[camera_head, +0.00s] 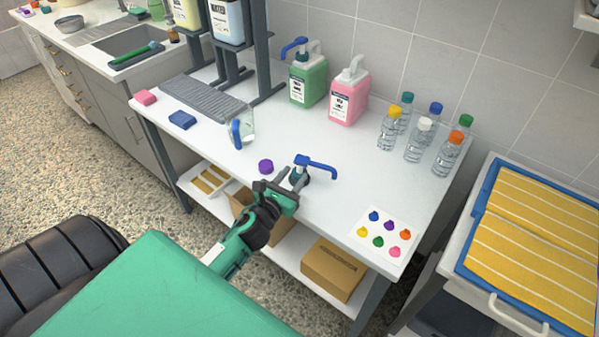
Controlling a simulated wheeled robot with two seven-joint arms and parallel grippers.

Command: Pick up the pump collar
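The pump collar (299,173) is a dark teal ring at the base of a loose blue pump head (318,165), whose spout points right. My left gripper (294,176) is at the collar, reaching in from the front left. Its fingers look spread, one on the left of the collar and one in front of it on the right. I cannot tell whether they touch it. The lower part of the collar is partly hidden by the gripper. My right gripper is not in view.
A purple cap (265,166) lies just left of the gripper. A clear jug (241,130) stands behind it. Green (307,82) and pink (348,96) pump bottles stand along the wall. Several small bottles (415,141) stand right. A dotted card (362,217) lies front right.

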